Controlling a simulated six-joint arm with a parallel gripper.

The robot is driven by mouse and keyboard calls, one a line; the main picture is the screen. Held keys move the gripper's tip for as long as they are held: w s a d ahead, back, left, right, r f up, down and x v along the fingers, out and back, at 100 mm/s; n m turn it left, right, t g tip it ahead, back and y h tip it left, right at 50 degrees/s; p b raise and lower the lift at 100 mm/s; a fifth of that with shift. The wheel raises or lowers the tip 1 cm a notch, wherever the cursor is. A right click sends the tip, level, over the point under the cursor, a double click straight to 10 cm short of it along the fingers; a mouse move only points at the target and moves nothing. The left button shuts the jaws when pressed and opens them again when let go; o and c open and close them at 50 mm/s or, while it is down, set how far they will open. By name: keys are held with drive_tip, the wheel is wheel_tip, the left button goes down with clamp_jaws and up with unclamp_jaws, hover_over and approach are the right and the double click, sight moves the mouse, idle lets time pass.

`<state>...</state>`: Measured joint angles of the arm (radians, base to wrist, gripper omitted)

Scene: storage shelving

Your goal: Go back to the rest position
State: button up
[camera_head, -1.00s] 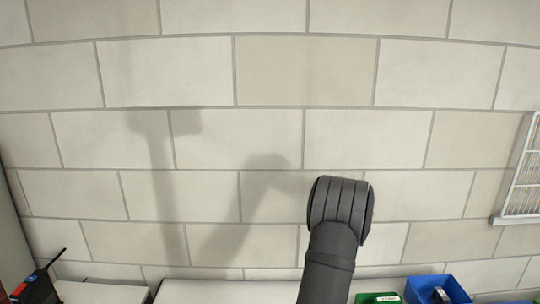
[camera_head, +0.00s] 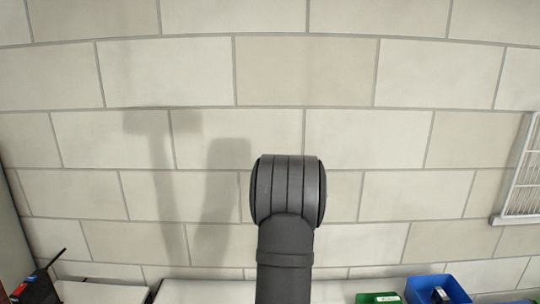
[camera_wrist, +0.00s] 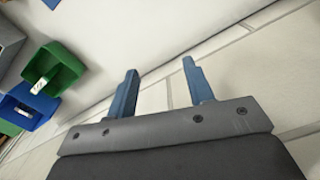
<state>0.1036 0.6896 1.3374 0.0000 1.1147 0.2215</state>
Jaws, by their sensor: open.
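My gripper (camera_wrist: 158,82) shows in the wrist view with its two blue fingers apart and nothing between them. White shelf surface and the pale block wall lie behind the fingers. In the head view the gripper itself is out of sight; only my dark arm link shows, upright near the middle in front of the wall.
A green bin (camera_wrist: 55,68) and a blue bin (camera_wrist: 28,104) stand at the left in the wrist view. In the head view, a blue bin (camera_head: 455,284) and a green bin (camera_head: 378,298) sit at the lower right. A white wire rack (camera_head: 522,180) hangs at the right edge. A dark object with a red part (camera_head: 35,288) is at the lower left.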

drive_tip(key=shift+s+a+r, duration=0.1)
drive_tip(key=shift+s+a, duration=0.15)
drive_tip(key=shift+a, duration=0.35)
drive_tip(key=shift+s+a+r, duration=0.1)
drive_tip(key=shift+s+a, duration=0.1)
drive_tip(key=shift+a, duration=0.4)
